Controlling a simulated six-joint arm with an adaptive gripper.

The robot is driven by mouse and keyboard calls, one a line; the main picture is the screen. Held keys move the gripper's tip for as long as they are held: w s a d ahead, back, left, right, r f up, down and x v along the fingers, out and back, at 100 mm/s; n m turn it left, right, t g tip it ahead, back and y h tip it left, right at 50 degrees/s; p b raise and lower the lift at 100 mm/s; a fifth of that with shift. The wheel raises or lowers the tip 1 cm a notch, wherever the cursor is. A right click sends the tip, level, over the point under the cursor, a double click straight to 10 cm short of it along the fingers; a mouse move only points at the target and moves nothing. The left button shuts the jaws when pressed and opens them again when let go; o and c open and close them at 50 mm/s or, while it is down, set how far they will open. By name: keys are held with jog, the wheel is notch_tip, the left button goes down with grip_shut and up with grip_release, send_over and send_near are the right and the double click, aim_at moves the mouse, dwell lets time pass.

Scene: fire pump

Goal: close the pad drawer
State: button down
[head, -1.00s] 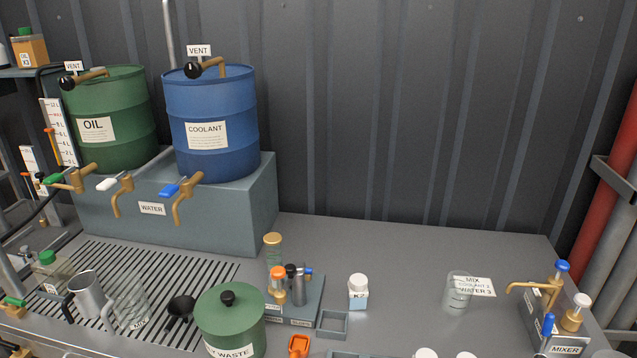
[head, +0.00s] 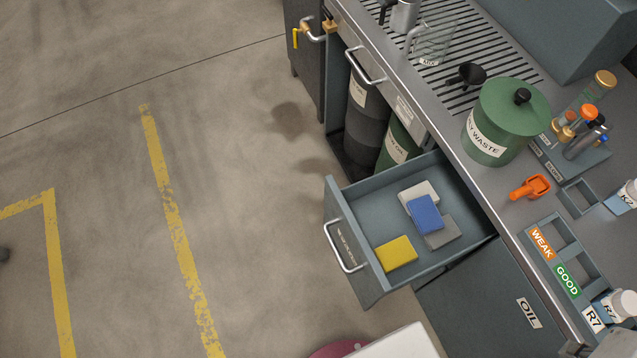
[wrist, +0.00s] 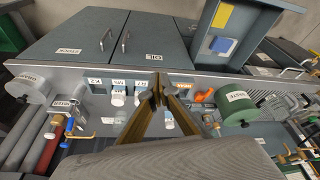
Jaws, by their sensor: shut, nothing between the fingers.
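The pad drawer (head: 345,191) is pulled out from the front of the bench in the head view, with a silver bar handle (head: 343,250) on its front. Inside lie a yellow pad (head: 396,253), a blue pad (head: 426,212), a white pad and a grey pad. The open drawer (wrist: 212,57) also shows at the top right of the wrist view. My gripper (wrist: 158,80) is shut and empty in the wrist view, over the bench top and apart from the drawer. The gripper is not visible in the head view.
On the bench top stand a green oily-waste can (head: 501,125), an orange scoop (head: 530,187), a rack with WEAK and GOOD labels (head: 556,258) and white-capped bottles. The floor (head: 240,200) before the drawer is clear.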

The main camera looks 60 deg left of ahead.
jog(key=s+a+f+n+g+h, duration=0.15)
jog(key=a+f+n, duration=0.4)
jog(key=a, duration=0.55)
jog(key=s+a+f+n+g+h, duration=0.1)
jog(key=s+a+f+n, duration=0.4)
jog(key=a, duration=0.6)
jog(key=s+a+f+n+t, duration=0.3)
jog(key=s+a+f+n, duration=1.2)
jog(key=a+f+n, duration=0.15)
jog(key=a+n+y, duration=0.1)
jog(key=a+n, duration=0.4)
jog(key=a, duration=0.1)
jog(key=shift+s+a+r, duration=0.2)
jog(key=shift+a+r, duration=0.1)
jog(key=shift+r, duration=0.1)
jog(key=shift+f+t, duration=0.1)
jog(key=shift+t, duration=0.15)
jog(key=w+f, duration=0.7)
jog(key=f, duration=0.2)
jog(key=shift+w, duration=0.4)
